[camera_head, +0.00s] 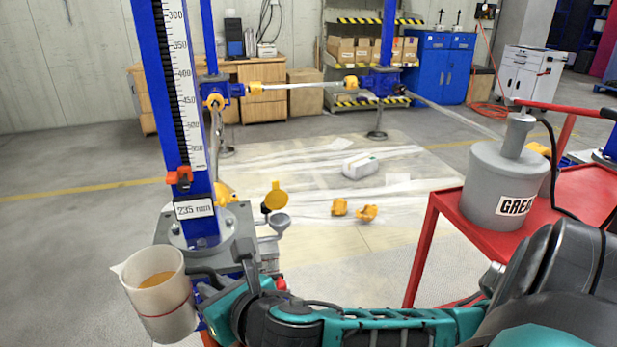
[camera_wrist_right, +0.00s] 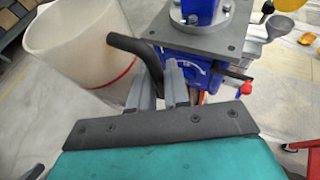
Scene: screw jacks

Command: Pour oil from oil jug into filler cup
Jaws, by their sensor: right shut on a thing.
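The oil jug (camera_head: 158,305) is an off-white beaker with a red line around it and a dark handle. It is a little tilted, and amber oil shows inside. My right gripper (camera_head: 212,292) is shut on the jug's handle. In the right wrist view the fingers (camera_wrist_right: 160,88) close around the dark handle beside the jug (camera_wrist_right: 80,42). The filler cup (camera_head: 279,222) is a small grey cup with a raised yellow lid, right of the blue screw jack. The jug is apart from it, to its left and nearer. My left gripper is not in view.
The blue screw jack column (camera_head: 168,100) with its grey base plate (camera_head: 235,222) stands between jug and filler cup. A red cart (camera_head: 432,205) with a grey grease drum (camera_head: 500,188) is at right. Yellow pieces (camera_head: 367,213) and a white container (camera_head: 360,164) lie on the floor.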

